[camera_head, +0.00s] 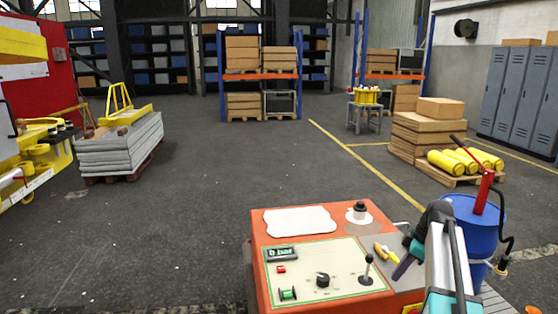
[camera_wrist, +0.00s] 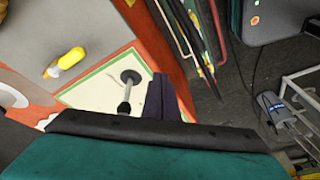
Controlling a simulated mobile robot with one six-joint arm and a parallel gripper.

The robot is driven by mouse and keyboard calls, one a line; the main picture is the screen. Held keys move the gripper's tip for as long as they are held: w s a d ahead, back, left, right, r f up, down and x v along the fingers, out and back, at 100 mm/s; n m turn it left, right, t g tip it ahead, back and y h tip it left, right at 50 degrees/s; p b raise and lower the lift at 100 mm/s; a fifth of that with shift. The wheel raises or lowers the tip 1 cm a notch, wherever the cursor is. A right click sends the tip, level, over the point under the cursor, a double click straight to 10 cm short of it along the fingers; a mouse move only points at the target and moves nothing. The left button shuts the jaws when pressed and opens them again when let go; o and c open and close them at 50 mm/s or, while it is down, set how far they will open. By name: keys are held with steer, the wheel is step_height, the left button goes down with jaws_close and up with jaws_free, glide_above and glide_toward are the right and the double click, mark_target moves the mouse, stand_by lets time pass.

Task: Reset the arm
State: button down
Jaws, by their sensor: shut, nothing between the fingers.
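My gripper (camera_head: 403,267) is at the right side of an orange control box, above its top face. Its purple fingers also show at the middle of the wrist view (camera_wrist: 160,97), where they are closed together with nothing held. The control box (camera_head: 262,267) has a panel with a "0 bar" display (camera_head: 281,254), a red button, a black knob (camera_head: 323,280) and a black joystick (camera_head: 367,268). The joystick also shows just left of the fingers in the wrist view (camera_wrist: 129,82). I cannot tell whether the fingers touch anything.
A blue barrel (camera_head: 475,228) with a red hand pump stands right of the box. Yellow cylinders (camera_head: 452,163) and cardboard boxes (camera_head: 417,132) lie on pallets behind it. Grey slabs (camera_head: 120,150) are stacked at left. The middle floor (camera_head: 225,185) is clear. Hoses (camera_wrist: 187,35) run beside the box.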

steer(key=s+a+f+m+h, duration=0.1)
steer(key=s+a+f+m, duration=0.35)
steer(key=a+f, duration=0.35)
steer(key=s+a+f+m+g+h, duration=0.1)
steer(key=s+a+f+m, duration=0.3)
steer(key=s+a+f, duration=0.45)
steer(key=s+a+f+m+h, duration=0.1)
steer(key=s+a+f+m, duration=0.3)
steer(key=f, duration=0.7)
steer(key=s+f+g, duration=0.2)
steer(key=s+f, duration=0.6)
steer(key=s, duration=0.4)
steer(key=s+f+g, duration=0.3)
steer(key=s+f, duration=0.6)
steer(key=s, duration=0.3)
steer(key=shift+s+a+f+g, duration=0.3)
steer(key=shift+s+a, duration=0.05)
steer(key=shift+a, duration=0.1)
